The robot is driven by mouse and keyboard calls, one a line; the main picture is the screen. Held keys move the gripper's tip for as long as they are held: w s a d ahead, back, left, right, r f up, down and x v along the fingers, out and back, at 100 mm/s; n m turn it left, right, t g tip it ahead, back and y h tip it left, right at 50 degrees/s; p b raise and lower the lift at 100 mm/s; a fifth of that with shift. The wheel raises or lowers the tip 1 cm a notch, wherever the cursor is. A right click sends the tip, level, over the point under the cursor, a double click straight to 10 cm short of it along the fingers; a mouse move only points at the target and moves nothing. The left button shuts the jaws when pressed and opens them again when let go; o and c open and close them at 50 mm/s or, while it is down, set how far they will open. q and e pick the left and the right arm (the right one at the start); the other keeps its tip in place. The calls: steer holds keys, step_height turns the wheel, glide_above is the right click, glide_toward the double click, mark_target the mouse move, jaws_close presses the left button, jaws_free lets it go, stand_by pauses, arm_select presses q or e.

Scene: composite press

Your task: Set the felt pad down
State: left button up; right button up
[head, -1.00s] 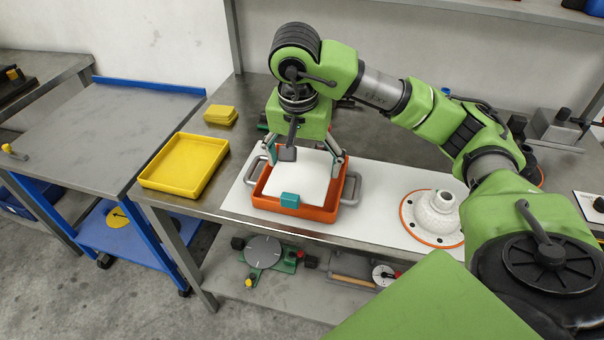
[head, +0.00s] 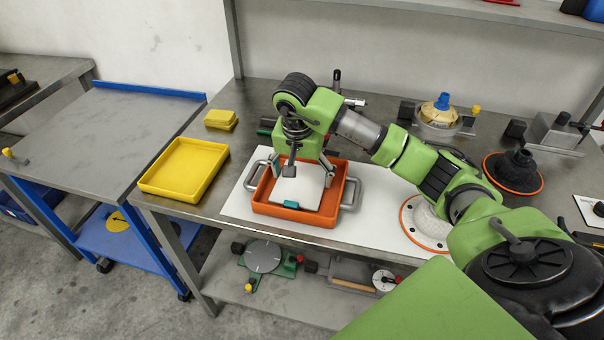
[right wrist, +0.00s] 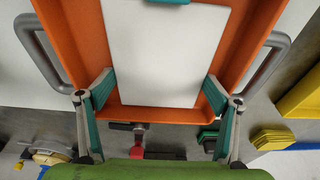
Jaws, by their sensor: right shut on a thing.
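The felt pad (head: 303,190), white and rectangular with a teal tab (head: 291,204) on its near edge, is inside the orange tray (head: 320,214). The tray has grey side handles and stands on a white sheet. My right gripper (head: 302,173) reaches down from above and is shut on the pad. In the right wrist view, the fingers (right wrist: 160,86) stand at opposite sides of the pad (right wrist: 163,50), within the orange walls (right wrist: 245,45). I cannot tell whether the pad touches the tray floor. My left gripper is not in view.
A white cone with an orange-edged flange (head: 425,228) stands right, partly behind my arm. A black cone (head: 515,170) is farther right. A blue cart (head: 110,130) stands left, its top mostly clear.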

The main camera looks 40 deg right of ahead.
mark_target(299, 184)
steer(key=shift+s+f+b, duration=0.1)
steer(key=shift+f+b, duration=0.25)
steer(key=o, duration=0.8)
steer(key=shift+r+p, duration=0.3)
steer(key=shift+r, duration=0.35)
steer(key=shift+s+a+r, duration=0.2)
steer(key=shift+a+r, duration=0.1)
steer(key=shift+r, duration=1.6)
steer(key=shift+s+a+r, duration=0.25)
steer(key=shift+r, duration=1.6)
steer(key=shift+s+a+r, duration=0.2)
steer(key=shift+a+r, duration=0.1)
steer(key=shift+r, duration=1.6)
